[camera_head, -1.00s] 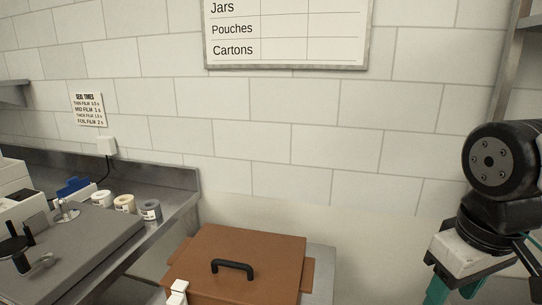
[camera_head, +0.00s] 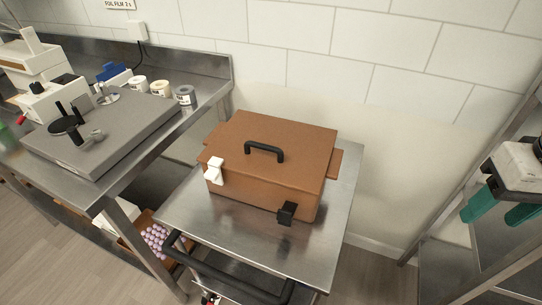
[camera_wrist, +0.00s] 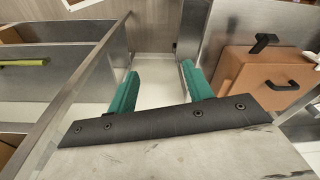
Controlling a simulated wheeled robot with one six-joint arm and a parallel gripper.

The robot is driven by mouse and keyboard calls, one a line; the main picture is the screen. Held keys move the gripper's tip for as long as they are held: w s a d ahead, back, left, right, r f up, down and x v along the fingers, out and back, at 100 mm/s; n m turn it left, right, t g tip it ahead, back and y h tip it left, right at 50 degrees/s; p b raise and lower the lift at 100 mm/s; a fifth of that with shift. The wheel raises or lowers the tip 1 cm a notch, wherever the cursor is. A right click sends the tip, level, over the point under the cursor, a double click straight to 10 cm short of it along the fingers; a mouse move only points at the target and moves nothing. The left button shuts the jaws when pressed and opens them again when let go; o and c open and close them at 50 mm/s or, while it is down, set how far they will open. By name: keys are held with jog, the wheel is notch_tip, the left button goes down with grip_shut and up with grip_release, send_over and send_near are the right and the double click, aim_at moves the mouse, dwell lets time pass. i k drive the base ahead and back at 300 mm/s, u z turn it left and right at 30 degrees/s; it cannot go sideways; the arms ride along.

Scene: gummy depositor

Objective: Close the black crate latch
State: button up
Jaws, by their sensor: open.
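A brown crate (camera_head: 262,180) with a lid and black carry handle (camera_head: 264,150) stands on a steel cart, its lid down. The black latch (camera_head: 286,214) is low at the right of the crate's front and sticks outward. It also shows in the wrist view (camera_wrist: 264,42), jutting from the crate's side. A white latch (camera_head: 214,171) sits at the front left, against the lid edge. My gripper (camera_head: 500,210) has green fingers, is open and empty, and hangs well to the right of the crate. In the wrist view the gripper (camera_wrist: 160,72) is left of the crate.
The steel cart (camera_head: 340,190) has a black push bar (camera_head: 225,278) at its front. A bench (camera_head: 120,180) with a grey machine stands left. A steel rack (camera_head: 455,200) stands right, close to my gripper. Floor shows between cart and rack.

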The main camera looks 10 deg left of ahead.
aim_at(285, 217)
jog(key=u, duration=1.8)
jog(key=k, duration=1.05)
jog(key=z, duration=1)
jog(key=i, duration=0.5)
jog(key=z, duration=0.05)
